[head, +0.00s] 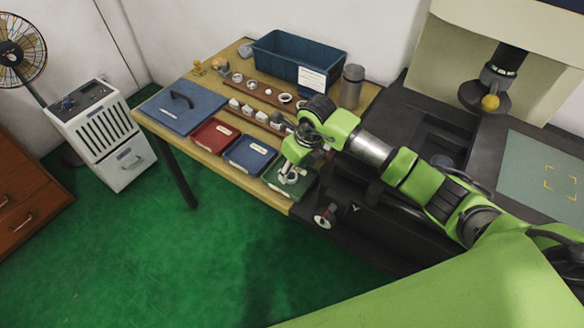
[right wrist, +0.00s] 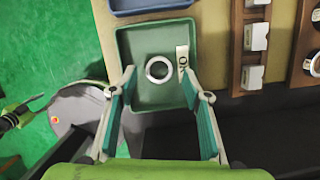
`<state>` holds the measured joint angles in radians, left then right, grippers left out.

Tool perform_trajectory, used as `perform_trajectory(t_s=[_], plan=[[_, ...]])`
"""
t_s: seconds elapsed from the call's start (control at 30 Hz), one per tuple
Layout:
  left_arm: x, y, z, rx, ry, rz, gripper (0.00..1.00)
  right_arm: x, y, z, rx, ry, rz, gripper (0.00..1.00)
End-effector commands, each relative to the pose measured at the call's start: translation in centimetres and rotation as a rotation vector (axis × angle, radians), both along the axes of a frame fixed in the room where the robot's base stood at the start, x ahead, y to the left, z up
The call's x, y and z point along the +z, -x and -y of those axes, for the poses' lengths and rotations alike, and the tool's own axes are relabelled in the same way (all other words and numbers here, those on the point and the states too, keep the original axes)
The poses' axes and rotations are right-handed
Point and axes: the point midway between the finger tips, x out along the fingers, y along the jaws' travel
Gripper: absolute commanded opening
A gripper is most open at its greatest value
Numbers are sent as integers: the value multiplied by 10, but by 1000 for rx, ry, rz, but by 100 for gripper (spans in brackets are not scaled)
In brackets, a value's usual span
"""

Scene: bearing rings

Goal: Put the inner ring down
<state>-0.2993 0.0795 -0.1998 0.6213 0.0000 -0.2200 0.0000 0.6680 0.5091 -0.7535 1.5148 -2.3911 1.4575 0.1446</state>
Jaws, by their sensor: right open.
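The inner ring (right wrist: 148,70), a shiny metal ring with an open middle, lies flat on the floor of a green tray (right wrist: 140,100) in the right wrist view. A white label reading OK (right wrist: 182,58) is beside it on the right. My right gripper (right wrist: 159,82) is open, with one finger on each side and a wide gap to the ring; neither finger touches it. In the head view my right gripper (head: 291,177) is over the green tray (head: 302,187) at the table's front right corner and hides part of it. My left gripper is not in view.
A blue tray (head: 249,153), a red tray (head: 214,135) and a blue mat (head: 183,105) lie left of the green tray. Dark machinery stands right of the table.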

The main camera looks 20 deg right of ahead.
Motion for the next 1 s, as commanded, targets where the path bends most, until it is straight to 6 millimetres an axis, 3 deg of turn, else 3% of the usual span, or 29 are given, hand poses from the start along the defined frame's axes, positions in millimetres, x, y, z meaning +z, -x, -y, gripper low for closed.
perform_trajectory(t_s=[0.03, 0.1, 0.43, 0.63, 1.0], plan=[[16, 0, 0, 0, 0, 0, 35, 18, 2, 2, 1, 1, 1, 44], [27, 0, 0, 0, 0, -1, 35, 31, 5, 3, 0, 1, 0, 44], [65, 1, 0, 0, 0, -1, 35, 82, 19, 9, 1, 0, 0, 44], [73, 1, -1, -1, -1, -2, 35, 93, 22, 11, 1, 0, 0, 44], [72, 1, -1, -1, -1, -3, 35, 93, 23, 11, 0, -1, 0, 44]])
